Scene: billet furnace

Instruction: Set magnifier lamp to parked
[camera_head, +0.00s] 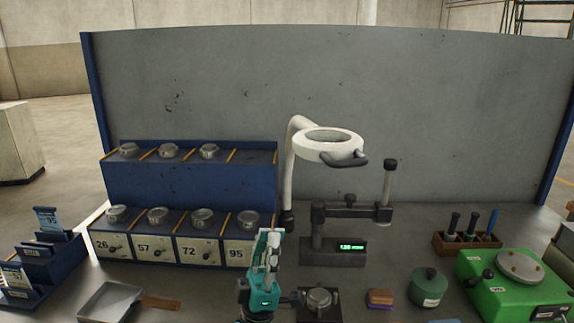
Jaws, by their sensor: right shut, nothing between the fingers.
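The magnifier lamp (313,148) stands in the middle in front of the grey back panel. Its white ring head is raised and reaches to the right from a curved white arm. A dark handle (346,160) sits on the front right of the ring. My right gripper (270,236) is teal and points upward, below and to the left of the lamp head, apart from it. It is shut and empty. It hides part of the bench and the blue rack's right end. My left gripper is not in view.
A gauge stand (333,251) with a green display and a post stands below the lamp head. A blue rack (190,185) with metal tins is at left. A green machine (510,280), green pot (428,287) and tool holder (466,243) are at right.

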